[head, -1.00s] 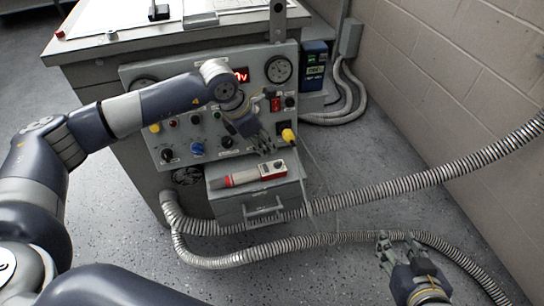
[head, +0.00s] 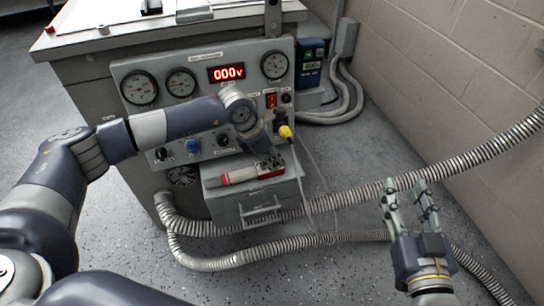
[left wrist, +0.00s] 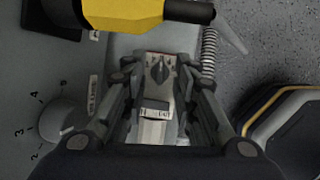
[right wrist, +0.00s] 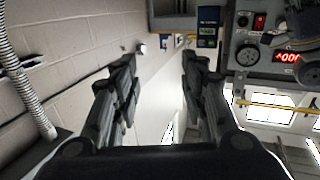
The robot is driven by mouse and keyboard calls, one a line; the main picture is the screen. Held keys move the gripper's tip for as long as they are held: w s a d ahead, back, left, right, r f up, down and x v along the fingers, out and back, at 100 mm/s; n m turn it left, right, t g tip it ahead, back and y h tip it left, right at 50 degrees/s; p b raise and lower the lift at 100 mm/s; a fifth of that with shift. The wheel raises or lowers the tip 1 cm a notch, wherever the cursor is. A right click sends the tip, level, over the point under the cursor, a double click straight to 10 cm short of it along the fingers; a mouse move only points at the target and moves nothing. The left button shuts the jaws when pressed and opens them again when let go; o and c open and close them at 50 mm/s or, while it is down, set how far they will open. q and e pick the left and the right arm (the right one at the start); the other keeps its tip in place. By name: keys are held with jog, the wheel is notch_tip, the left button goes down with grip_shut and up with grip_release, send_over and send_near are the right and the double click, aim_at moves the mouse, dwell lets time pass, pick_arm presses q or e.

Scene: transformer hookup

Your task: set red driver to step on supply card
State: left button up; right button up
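The red driver (head: 238,176), a grey tool with a red tip and red body section, lies on top of the grey drawer box (head: 222,198). My left gripper (head: 272,161) is low over its right end. In the left wrist view, the driver's grey end (left wrist: 158,100), with a black knob and a small label window, shows between my left gripper's (left wrist: 160,72) spread fingers. I cannot tell if they touch it. My right gripper (head: 410,188) is open and empty at the right, above the floor; its parted fingers also show in the right wrist view (right wrist: 160,75). I cannot make out which lettering is the supply card.
The test panel (head: 205,60) has round gauges, a lit red "000v" display (head: 227,73), knobs and a red switch (head: 271,100). A yellow plug (head: 286,132) sits close to my left gripper. A ribbed conduit (head: 350,199) crosses the front; a block wall (head: 460,60) stands right.

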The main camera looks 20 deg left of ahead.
pick_arm(q)
grip_shut()
jog(key=shift+m+g, duration=0.3)
jog(key=shift+m, duration=0.2)
pick_arm(e)
jog(key=shift+a+r+t, duration=0.1)
jog(key=shift+r+t, duration=0.2)
jog(key=shift+r, duration=0.3)
jog(key=shift+w, duration=0.1)
pick_arm(q)
grip_release()
jog(key=shift+a+r, duration=0.1)
pick_arm(e)
jog(key=shift+f, duration=0.2)
